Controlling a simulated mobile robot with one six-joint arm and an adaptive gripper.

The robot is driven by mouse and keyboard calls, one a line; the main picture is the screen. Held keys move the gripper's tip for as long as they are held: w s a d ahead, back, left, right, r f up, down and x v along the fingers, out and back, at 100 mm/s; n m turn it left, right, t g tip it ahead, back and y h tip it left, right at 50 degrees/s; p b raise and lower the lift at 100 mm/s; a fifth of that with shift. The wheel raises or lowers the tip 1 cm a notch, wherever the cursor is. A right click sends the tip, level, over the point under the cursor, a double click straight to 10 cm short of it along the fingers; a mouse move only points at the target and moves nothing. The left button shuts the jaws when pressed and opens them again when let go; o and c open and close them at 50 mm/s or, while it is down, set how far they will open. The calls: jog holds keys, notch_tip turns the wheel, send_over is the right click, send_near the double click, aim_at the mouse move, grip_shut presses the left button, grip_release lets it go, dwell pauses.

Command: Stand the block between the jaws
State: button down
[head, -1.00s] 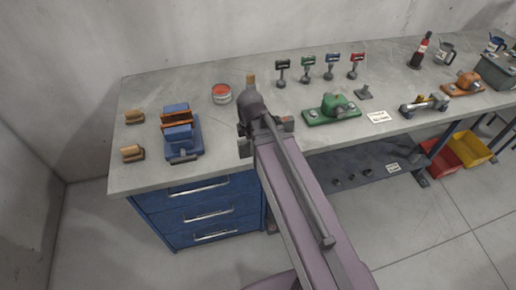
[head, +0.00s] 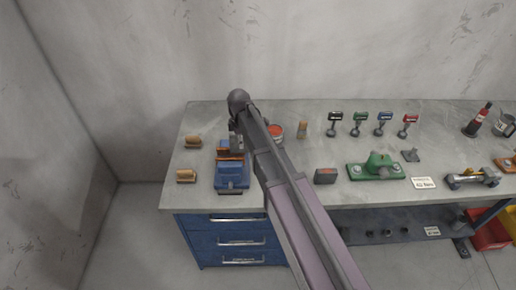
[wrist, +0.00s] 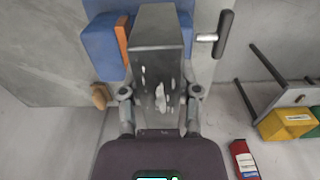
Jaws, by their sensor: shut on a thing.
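A dark grey block (wrist: 158,65) with pale scuffs fills the middle of the wrist view, held between the two fingers of my gripper (wrist: 159,103). The blue vise (head: 232,180) stands on the left part of the bench, with orange jaws (head: 231,157). In the head view my gripper (head: 237,138) is over the vise's far side, and my arm hides part of it. In the wrist view the vise (wrist: 100,45) lies beyond the block, with an orange jaw (wrist: 122,38) left of it. The block hides the jaw gap, so I cannot tell whether they touch.
Two tan-and-dark pieces (head: 193,141) (head: 186,176) lie left of the vise. A red-topped can (head: 276,131) and a dark box (head: 326,176) stand to its right. A green fixture (head: 378,166) is further right. The vise handle (wrist: 224,34) sticks out right in the wrist view.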

jog(key=w+a+r+p, duration=0.1)
jog(key=w+a+r, duration=0.1)
jog(key=a, duration=0.3)
jog(key=shift+w, duration=0.25)
jog(key=shift+f, duration=0.1)
dwell(0.3)
jog(key=shift+f+b, duration=2.15)
jog(key=shift+f, duration=0.05)
jog(key=shift+f+b, duration=2.2)
jog(key=shift+c, duration=1.2)
grip_release()
jog(key=shift+r, duration=0.25)
